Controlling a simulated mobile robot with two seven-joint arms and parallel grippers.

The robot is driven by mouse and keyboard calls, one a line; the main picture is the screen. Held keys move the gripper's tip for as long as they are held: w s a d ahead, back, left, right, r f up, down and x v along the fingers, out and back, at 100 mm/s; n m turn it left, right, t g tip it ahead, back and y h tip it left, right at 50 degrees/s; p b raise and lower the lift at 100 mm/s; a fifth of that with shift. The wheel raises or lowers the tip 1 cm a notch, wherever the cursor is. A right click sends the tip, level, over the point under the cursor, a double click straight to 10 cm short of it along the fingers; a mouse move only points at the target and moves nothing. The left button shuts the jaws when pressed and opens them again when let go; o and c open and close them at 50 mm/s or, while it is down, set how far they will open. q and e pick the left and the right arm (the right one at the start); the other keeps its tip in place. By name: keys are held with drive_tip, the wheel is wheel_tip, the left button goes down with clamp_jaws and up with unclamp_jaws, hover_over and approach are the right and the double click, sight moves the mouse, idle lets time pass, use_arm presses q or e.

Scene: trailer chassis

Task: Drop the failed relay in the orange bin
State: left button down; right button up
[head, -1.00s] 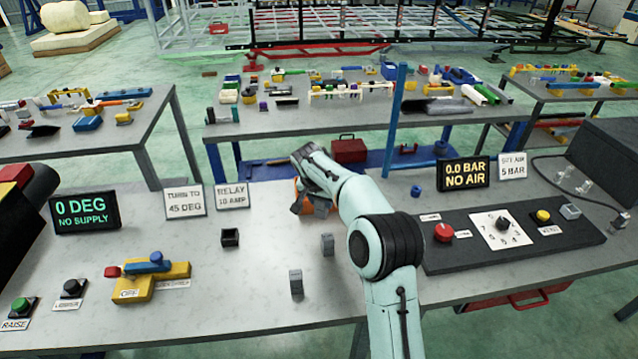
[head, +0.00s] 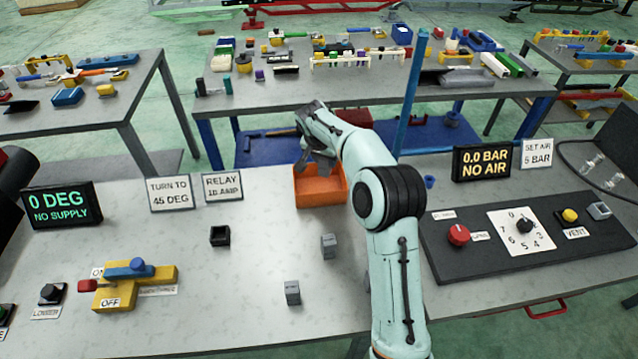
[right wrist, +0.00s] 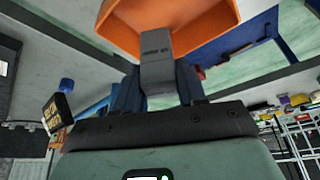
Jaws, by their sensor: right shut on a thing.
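My right gripper (head: 308,164) is over the far left part of the orange bin (head: 322,196) on the bench. In the right wrist view, its fingers (right wrist: 157,82) are shut on a grey relay (right wrist: 157,48) with small lettering, too small to read. The orange bin (right wrist: 205,38) shows just beyond the relay there. The held relay is hard to make out in the head view. Two other grey blocks stand on the bench, one (head: 328,246) nearer the bin and one (head: 292,293) closer to me. My left gripper is not in view.
A small black open socket (head: 220,236) stands left of the grey blocks. A dark control panel (head: 480,255) lies at right. A blue post (head: 414,95) rises behind my right arm. The bench front is mostly clear.

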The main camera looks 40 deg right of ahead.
sight(325, 169)
drive_tip(key=shift+f, duration=2.35)
drive_tip(key=o, duration=1.2)
drive_tip(key=shift+c, duration=0.2)
drive_tip(key=v, duration=1.3)
drive_tip(key=shift+r, duration=0.15)
drive_tip(key=shift+s+a, duration=0.1)
drive_tip(key=shift+s, duration=0.05)
